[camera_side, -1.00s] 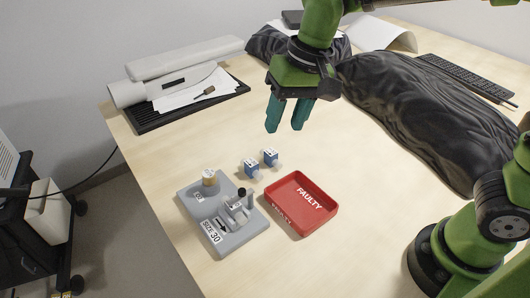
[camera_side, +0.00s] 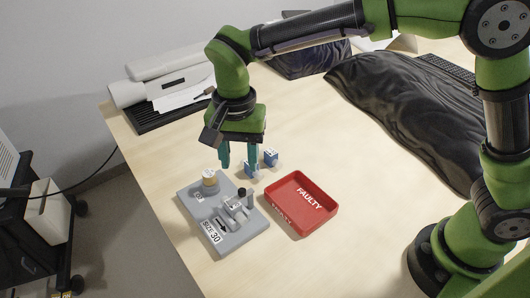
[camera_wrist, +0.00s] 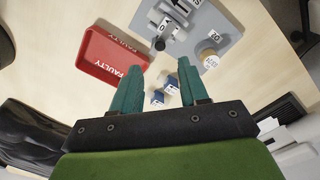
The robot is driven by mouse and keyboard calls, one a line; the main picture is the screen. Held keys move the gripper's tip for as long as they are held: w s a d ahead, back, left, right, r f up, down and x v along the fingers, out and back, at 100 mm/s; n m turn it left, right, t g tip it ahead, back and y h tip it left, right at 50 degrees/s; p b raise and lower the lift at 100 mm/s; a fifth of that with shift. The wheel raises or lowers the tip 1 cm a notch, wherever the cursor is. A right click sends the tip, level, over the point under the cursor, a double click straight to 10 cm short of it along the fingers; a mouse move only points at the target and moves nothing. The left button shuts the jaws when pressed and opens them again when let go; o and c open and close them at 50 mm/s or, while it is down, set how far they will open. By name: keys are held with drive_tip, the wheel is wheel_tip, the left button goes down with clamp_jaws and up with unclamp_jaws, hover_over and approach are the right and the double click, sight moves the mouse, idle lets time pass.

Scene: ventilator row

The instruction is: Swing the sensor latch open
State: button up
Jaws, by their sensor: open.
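The sensor latch (camera_side: 235,207) is a grey piece with a black knob, mounted on a grey base plate (camera_side: 222,244) marked "SIZE 30". My gripper (camera_side: 239,168) is open and empty, pointing down behind the plate and above the table. It also shows in the wrist view (camera_wrist: 160,80), with the two teal fingers apart. The gripper is apart from the latch. I cannot tell from these views how far the latch is swung.
A red tray (camera_side: 328,210) marked "FAULTY" lies right of the plate. Two small blue-and-white parts (camera_side: 271,157) stand behind it, one partly hidden by a finger. A yellowish capped cylinder (camera_side: 209,178) stands on the plate. A black cloth-like bundle (camera_side: 400,110) lies farther right.

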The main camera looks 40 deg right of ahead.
sight(242, 189)
wheel_tip(242, 189, down, 8)
drive_tip(key=shift+f, duration=0.1)
drive_tip(key=shift+c, duration=0.2)
clamp_jaws()
